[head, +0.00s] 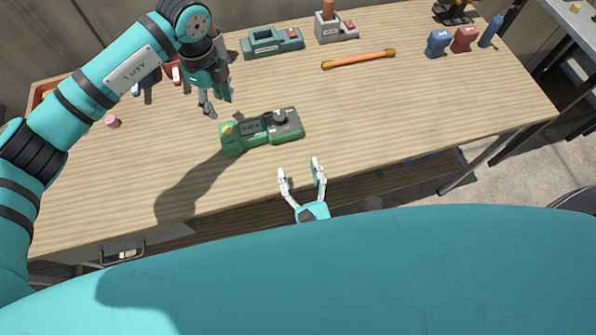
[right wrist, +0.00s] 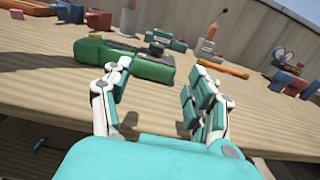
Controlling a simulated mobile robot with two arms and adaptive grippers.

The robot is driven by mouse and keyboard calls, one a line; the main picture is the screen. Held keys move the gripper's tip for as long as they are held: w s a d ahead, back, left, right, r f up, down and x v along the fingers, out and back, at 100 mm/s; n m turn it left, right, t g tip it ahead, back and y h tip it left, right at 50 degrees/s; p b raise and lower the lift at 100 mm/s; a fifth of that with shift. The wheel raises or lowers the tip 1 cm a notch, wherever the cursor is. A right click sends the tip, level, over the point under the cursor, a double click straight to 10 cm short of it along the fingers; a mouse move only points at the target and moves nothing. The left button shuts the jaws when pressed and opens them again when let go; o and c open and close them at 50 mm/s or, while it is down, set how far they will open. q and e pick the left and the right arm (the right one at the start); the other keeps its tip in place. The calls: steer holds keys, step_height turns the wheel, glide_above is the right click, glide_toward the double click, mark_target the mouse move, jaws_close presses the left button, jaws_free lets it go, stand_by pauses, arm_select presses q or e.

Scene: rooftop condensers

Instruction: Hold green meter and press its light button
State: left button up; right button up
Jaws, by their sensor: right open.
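The green meter (head: 262,129) lies on the wooden table near its front edge. It has a small display, a dark end with a black knob, and a yellow patch at its left end. It also shows in the right wrist view (right wrist: 120,62). I cannot pick out the light button. My left gripper (head: 217,107) hangs behind the meter's left end, apart from it; whether its fingers are open is unclear. My right gripper (head: 301,171) is open and empty, in front of the meter. In the right wrist view its fingers (right wrist: 152,95) point towards the meter without holding it.
An orange bar (head: 358,59), another green device (head: 272,42) and a grey holder (head: 335,27) lie farther back on the table. Blue and red items (head: 464,39) stand at the back right. A pink piece (head: 112,121) lies at left. The table right of the meter is clear.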

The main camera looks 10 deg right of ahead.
mark_target(281, 121)
steer(key=w, duration=0.5)
steer(key=w+a, duration=0.1)
steer(key=w, duration=1.1)
steer(key=shift+a+f, duration=0.15)
steer(key=shift+s, duration=0.1)
jaws_close()
arm_select(q)
steer(key=shift+w, duration=0.1)
jaws_close()
